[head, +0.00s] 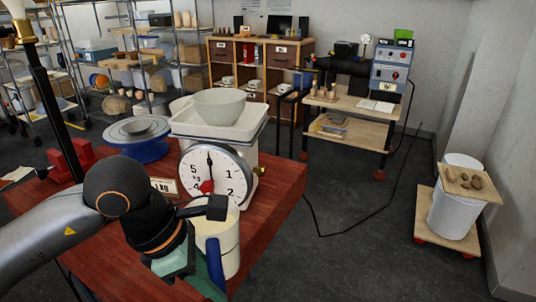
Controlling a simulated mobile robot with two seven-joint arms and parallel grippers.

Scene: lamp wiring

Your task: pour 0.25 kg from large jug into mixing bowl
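The mixing bowl (219,107), pale grey, sits upright in the white tray (190,125) on top of a scale. The scale's round white dial (229,176) faces me, its needle pointing about straight up. A cream jug (230,252), probably the large jug, stands upright in front of the dial. A blue part (215,264), perhaps its handle, shows at its left. My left gripper (200,236) is at the jug's left side, partly in front of it. Whether its fingers hold the jug is not clear. The jug's contents are hidden. My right gripper is out of view.
The red-brown table (270,230) carries a blue turntable (137,147) with a small grey bowl (138,127), a small card (164,187) and a red object (75,160). A white bin (455,210) stands far right. Open floor lies right of the table.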

